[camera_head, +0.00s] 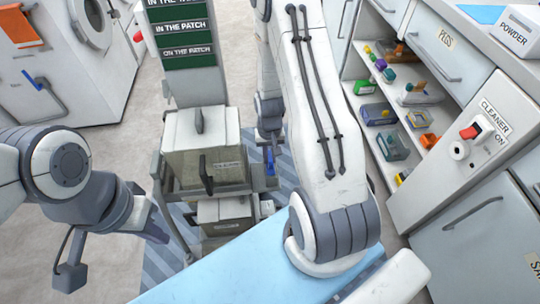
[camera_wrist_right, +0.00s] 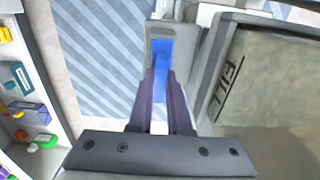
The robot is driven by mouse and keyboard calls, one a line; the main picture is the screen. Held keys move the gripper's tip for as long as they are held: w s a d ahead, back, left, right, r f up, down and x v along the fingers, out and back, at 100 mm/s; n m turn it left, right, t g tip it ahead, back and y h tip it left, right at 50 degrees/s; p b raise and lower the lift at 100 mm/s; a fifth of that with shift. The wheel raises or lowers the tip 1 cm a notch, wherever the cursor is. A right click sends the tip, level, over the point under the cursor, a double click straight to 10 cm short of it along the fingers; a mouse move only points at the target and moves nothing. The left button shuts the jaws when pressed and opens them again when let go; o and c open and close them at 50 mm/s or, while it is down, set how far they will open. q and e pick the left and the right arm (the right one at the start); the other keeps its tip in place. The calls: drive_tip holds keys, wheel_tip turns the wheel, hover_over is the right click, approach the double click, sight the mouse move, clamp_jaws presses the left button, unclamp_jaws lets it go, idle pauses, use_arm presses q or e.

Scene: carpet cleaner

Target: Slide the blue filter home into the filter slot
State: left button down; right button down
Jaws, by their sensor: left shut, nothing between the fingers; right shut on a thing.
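The blue filter (camera_wrist_right: 160,62) is a narrow upright strip in the right wrist view. My right gripper (camera_wrist_right: 160,78) is shut on it, with a dark finger on each side. The far end of the filter lies within a grey bracket-like frame, the apparent filter slot (camera_wrist_right: 157,32); how deep it sits cannot be told. In the head view the filter (camera_head: 270,160) is a small blue patch at the right side of the carpet cleaner (camera_head: 202,150), under my right wrist. My left gripper (camera_head: 155,233) is shut and empty, low and left of the cleaner.
A tank marked FILL (camera_wrist_right: 268,80) stands close right of my right gripper in the wrist view. Open shelves (camera_head: 395,115) with small coloured items and a CLEANER switch cabinet (camera_head: 480,145) stand at right. A light blue surface (camera_head: 250,270) is in front. Striped mat (camera_head: 160,265) lies below.

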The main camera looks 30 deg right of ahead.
drive_tip(key=shift+f+b, duration=0.4)
drive_tip(key=shift+f, duration=0.3)
drive_tip(key=c, duration=0.8)
unclamp_jaws()
drive_tip(key=shift+r, duration=0.1)
wheel_tip(320, 180, up, 10)
drive_tip(key=p, duration=0.3)
drive_tip(key=shift+r, duration=0.2)
drive_tip(key=shift+d, duration=0.1)
